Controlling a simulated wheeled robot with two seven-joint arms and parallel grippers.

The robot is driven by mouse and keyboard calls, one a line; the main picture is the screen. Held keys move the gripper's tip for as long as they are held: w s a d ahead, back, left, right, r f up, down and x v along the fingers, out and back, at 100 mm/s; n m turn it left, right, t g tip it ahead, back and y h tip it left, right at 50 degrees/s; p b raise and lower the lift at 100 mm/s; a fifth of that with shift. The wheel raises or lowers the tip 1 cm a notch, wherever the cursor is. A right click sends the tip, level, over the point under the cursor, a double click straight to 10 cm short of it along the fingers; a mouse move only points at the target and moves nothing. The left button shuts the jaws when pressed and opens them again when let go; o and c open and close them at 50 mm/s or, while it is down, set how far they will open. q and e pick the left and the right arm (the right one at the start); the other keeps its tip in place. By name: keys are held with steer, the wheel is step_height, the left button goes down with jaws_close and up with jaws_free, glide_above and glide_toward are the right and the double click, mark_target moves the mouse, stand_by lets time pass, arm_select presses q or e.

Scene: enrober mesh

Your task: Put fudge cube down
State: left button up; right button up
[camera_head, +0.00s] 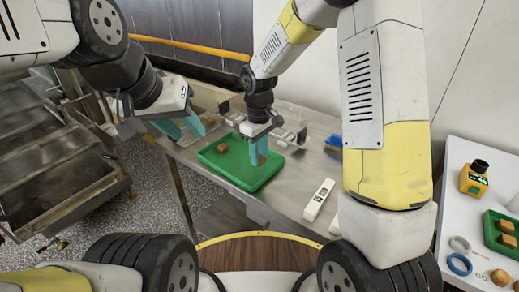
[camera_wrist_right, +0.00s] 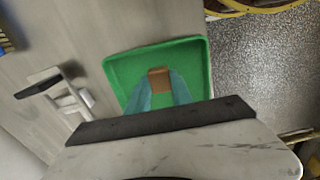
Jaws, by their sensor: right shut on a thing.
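My right gripper (camera_head: 248,176) points down over the green tray (camera_head: 276,169) on the metal table. It is shut on a brown fudge cube (camera_wrist_right: 159,78), which shows between its teal fingertips in the right wrist view, low over the tray floor or on it; I cannot tell whether it touches. In the head view the fingers partly hide this cube. Another brown cube (camera_head: 222,149) lies in the left part of the tray. My left gripper (camera_head: 186,130) hangs left of the tray, its teal fingers apart and empty.
A white box (camera_head: 319,200) and a blue brush-like item (camera_head: 334,143) lie right of the near tray. Metal troughs stand left.

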mark_target(260, 156)
steer(key=shift+w+d+f, duration=0.1)
steer(key=shift+w+f, duration=0.05)
steer(key=shift+f, duration=0.75)
steer(key=shift+w+d+f, duration=0.1)
steer(key=shift+f, duration=0.8)
steer(key=shift+f, duration=0.1)
steer(key=o, duration=1)
step_height(260, 156, up, 12)
steer(key=s+d+r+m+t+y, duration=0.15)
steer(key=s+d+r+m, duration=0.25)
steer(key=s+d+r, duration=0.5)
steer(key=s+d+r+m+t, duration=0.1)
steer(key=s+m, duration=0.1)
steer(key=s, duration=0.1)
steer(key=s+d+r+m+t, duration=0.1)
steer(key=s+d+r+t, duration=0.1)
steer(key=s, duration=0.2)
steer(key=s+d+r+m+t, duration=0.1)
steer(key=s+m, duration=0.1)
steer(key=s, duration=0.1)
steer(key=shift+s+d+r+m+t+y, duration=0.15)
steer(key=shift+s+d+m+t+y, duration=0.05)
steer(key=shift+d+m+t+y, duration=0.15)
